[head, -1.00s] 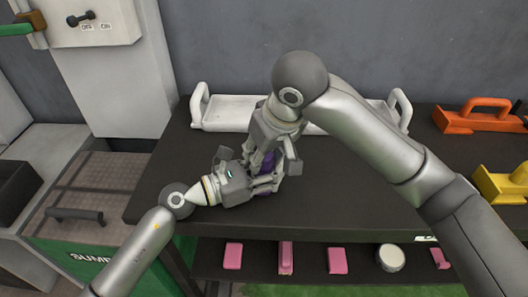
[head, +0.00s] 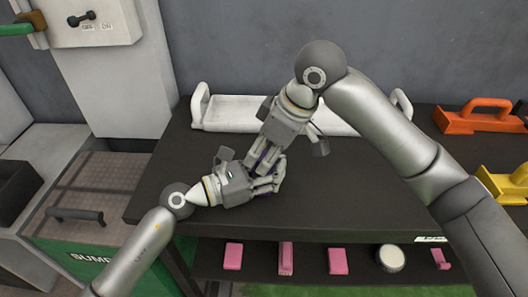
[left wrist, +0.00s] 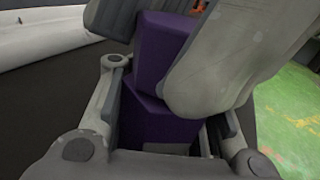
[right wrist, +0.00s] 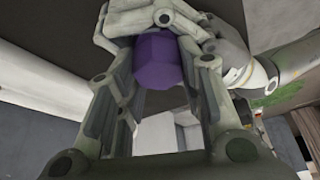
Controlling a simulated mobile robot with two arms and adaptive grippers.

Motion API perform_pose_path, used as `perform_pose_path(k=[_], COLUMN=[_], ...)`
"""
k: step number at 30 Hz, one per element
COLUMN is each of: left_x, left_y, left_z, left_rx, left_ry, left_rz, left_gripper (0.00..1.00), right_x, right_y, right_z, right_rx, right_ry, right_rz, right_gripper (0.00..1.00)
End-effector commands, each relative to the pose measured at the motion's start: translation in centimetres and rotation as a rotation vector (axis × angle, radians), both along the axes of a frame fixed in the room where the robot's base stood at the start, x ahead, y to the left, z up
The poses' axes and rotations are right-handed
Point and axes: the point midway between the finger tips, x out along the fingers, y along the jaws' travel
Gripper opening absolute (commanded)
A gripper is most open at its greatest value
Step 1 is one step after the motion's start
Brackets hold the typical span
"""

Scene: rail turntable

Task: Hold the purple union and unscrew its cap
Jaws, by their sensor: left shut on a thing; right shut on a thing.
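The purple union is mostly hidden by the two grippers above the dark bench in the head view. In the left wrist view its lower body (left wrist: 150,125) sits between my left fingers, and an upper purple piece, apparently the cap (left wrist: 165,45), sits on it at a slight angle. My left gripper (head: 270,183) is shut on the body. My right gripper (head: 264,160) comes in from above and is shut on the cap; its pale finger covers part of the cap in the left wrist view. The right wrist view shows a faceted purple end (right wrist: 157,62) between the right fingers.
A white tray (head: 230,112) with raised handles lies behind the grippers. An orange handled tool (head: 480,118) and a yellow one (head: 508,185) are at the right. A lower shelf holds several pink blocks (head: 233,256) and a round white piece (head: 388,257). The bench right of the grippers is clear.

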Motion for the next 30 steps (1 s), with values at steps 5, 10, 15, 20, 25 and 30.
perform_pose_path(k=[5, 10, 15, 20, 25, 30], left_x=[-0.03, 0.00, 0.04, 0.07, 0.07, 0.08], left_y=[-0.09, -0.04, 0.00, 0.04, 0.05, 0.06], left_z=[1.20, 1.22, 1.24, 1.26, 1.25, 1.25], left_rx=[-0.017, -0.017, -0.018, -0.018, -0.018, -0.018], left_ry=[-0.017, -0.018, -0.018, -0.018, -0.018, -0.018], left_rz=[-0.002, -0.001, 0.000, 0.001, 0.002, 0.002], left_gripper=[0.00, 0.00, 0.00, 0.00, 0.00, 0.00], right_x=[0.13, 0.13, 0.15, 0.18, 0.26, 0.18], right_y=[-0.51, -0.55, -0.58, -0.61, -0.63, -0.64], right_z=[-0.95, -0.97, -0.97, -0.97, -0.95, -0.99], right_rx=[-0.022, -0.023, -0.024, -0.025, -0.024, -0.023], right_ry=[0.012, 0.011, 0.008, 0.010, 0.010, 0.011], right_rz=[0.167, 0.258, 0.267, 0.275, 0.404, 0.532], right_gripper=[0.02, 0.02, 0.02, 0.02, 0.02, 0.02])
